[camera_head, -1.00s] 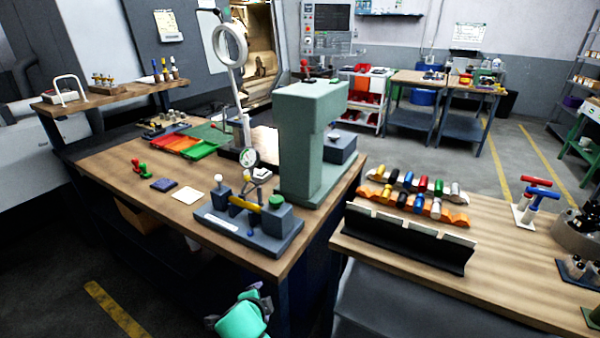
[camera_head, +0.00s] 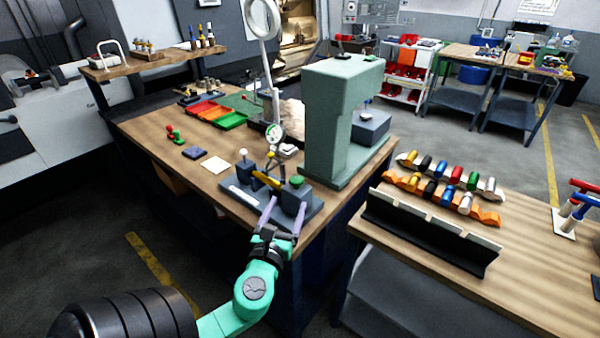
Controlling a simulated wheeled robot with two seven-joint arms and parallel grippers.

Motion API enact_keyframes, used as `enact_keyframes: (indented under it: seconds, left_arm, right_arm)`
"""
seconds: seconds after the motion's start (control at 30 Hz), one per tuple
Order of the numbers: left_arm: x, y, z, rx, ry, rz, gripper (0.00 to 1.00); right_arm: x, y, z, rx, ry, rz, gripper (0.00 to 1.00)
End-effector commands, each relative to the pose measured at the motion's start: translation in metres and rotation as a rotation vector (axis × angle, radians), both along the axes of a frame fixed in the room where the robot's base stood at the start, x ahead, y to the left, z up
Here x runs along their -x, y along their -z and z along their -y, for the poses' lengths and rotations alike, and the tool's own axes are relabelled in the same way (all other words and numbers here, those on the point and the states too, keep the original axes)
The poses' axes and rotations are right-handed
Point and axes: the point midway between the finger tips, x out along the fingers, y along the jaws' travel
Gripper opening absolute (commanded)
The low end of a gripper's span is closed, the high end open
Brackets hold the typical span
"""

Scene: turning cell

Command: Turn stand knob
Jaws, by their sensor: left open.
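A dark grey stand (camera_head: 240,194) with a dial gauge (camera_head: 273,132) sits near the front edge of the left workbench. A round green knob (camera_head: 297,180) tops the block at its right end. A yellow bar (camera_head: 266,178) lies beside that block, and a white ball-topped post (camera_head: 243,152) stands to the left. My left gripper (camera_head: 286,206) is open, its two pale purple fingers reaching up toward the block under the green knob. The fingers overlap the stand's front in the picture; I cannot tell whether they touch it. My right gripper is not in view.
A tall green-grey column (camera_head: 334,120) stands close behind and right of the stand. A dark pad (camera_head: 195,152) and a cream pad (camera_head: 215,164) lie to its left. The right bench (camera_head: 540,270) holds a black rack (camera_head: 420,232) and rows of coloured pieces.

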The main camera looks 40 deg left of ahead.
Motion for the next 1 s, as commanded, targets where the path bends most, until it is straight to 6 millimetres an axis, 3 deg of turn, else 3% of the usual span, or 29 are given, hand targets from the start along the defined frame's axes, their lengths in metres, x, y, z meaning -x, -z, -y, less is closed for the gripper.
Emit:
enact_keyframes:
  seconds: [0.23,0.5,0.67,0.9,0.93,1.0]
  left_arm:
    - [-0.047,-0.007,-0.024,0.004,-0.004,0.006,0.78]
    - [-0.108,-0.003,-0.055,0.008,-0.006,0.006,0.78]
    - [-0.125,-0.002,-0.063,0.009,-0.005,0.004,0.78]
    - [-0.126,0.000,-0.064,0.011,-0.005,0.003,0.78]
    - [-0.126,0.000,-0.064,0.011,-0.005,0.003,0.74]
    - [-0.126,0.000,-0.064,0.011,-0.005,0.003,0.47]
  right_arm:
    - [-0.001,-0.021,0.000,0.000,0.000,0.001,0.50]
    - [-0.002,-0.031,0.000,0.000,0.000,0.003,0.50]
    - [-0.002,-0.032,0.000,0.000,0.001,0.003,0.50]
    - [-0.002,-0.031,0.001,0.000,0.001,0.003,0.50]
    - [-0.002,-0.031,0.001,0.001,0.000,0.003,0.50]
    - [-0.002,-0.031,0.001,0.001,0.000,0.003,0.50]
